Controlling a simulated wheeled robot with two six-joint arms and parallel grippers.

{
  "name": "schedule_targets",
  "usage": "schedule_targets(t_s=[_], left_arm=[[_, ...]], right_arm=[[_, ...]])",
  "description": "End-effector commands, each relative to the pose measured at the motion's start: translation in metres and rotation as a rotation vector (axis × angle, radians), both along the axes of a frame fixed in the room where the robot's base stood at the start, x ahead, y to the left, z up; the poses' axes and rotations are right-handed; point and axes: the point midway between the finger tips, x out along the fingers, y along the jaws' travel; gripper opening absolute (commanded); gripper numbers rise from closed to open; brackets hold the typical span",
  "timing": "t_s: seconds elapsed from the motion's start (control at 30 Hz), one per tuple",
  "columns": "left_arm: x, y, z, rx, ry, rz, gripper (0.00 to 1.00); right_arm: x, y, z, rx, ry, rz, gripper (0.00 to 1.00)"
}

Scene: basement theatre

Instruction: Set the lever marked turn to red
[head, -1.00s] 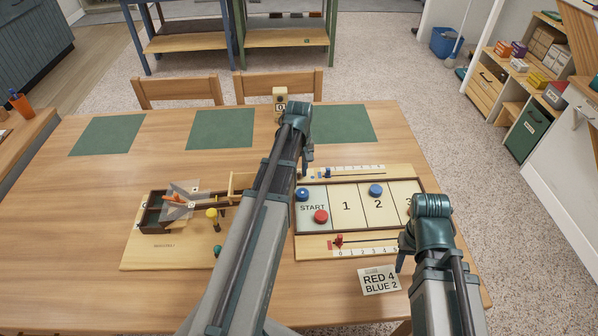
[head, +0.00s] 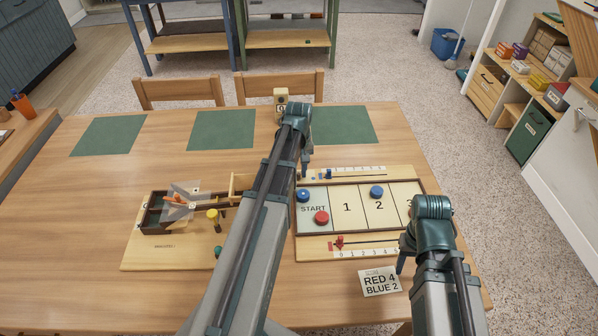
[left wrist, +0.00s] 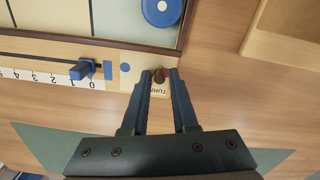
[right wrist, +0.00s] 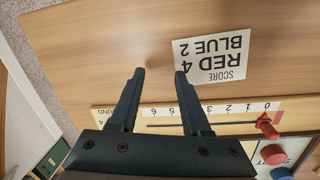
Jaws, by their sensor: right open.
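The lever marked turn (left wrist: 159,77) is a small dark knob with a red patch beside it, at the board's corner in the left wrist view. A pale label (left wrist: 159,91), partly hidden by my fingers, lies just below it. My left gripper (left wrist: 160,76) has its fingers on either side of the knob, fairly close together; whether they press on it I cannot tell. My right gripper (right wrist: 160,72) is open and empty above the table, beside the score card (right wrist: 213,55).
The shuffleboard (head: 347,207) carries red and blue pucks. A blue slider (left wrist: 82,69) and a red slider (right wrist: 267,125) sit at the 0 ends of their scales. A wooden device (head: 150,256) stands to the left. Green mats (head: 220,130) lie at the far edge.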

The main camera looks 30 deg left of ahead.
Motion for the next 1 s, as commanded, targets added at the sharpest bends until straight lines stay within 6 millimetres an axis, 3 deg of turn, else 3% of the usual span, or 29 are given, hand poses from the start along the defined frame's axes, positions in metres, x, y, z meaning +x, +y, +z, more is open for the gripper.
schedule_targets(t_s=[0.1, 0.57, 0.77, 1.0], left_arm=[[0.0, 0.0, 0.0, 0.0, 0.0, 0.001, 0.47], [0.0, 0.0, 0.007, 0.0, 0.0, 0.001, 0.47], [0.0, 0.0, 0.026, 0.0, 0.0, 0.001, 0.47], [0.0, 0.0, 0.061, 0.0, 0.0, 0.001, 0.47]], right_arm=[[0.0, 0.0, 0.0, 0.0, 0.0, 0.0, 0.47], [0.0, 0.0, 0.007, 0.0, 0.0, 0.0, 0.47], [0.0, 0.0, 0.026, 0.0, 0.0, 0.0, 0.47], [0.0, 0.0, 0.061, 0.0, 0.0, 0.0, 0.47]])
